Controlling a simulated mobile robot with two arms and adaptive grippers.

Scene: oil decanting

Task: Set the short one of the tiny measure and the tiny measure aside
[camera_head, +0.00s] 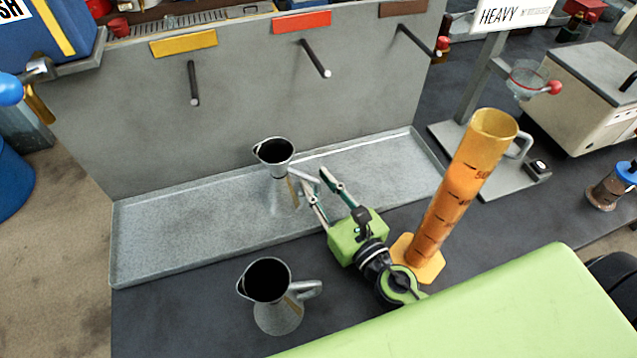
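Two grey metal measures with dark open mouths and side handles are in view. One measure (273,158) stands upright in the metal tray, its handle toward the right. The other measure (277,312) stands upright on the dark bench in front of the tray. Distance makes it hard to tell which is shorter. My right gripper (312,180) reaches over the tray's front edge, its fingers spread apart. Its fingertips are beside the handle of the tray measure; I cannot tell whether they touch it. My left gripper is not in view.
The long tray (170,245) lies below a grey panel with pegs. A tall cylinder of orange liquid (455,195) stands close to the right of my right gripper. A stand with the HEAVY sign (510,15) is behind it. The tray's left part is clear.

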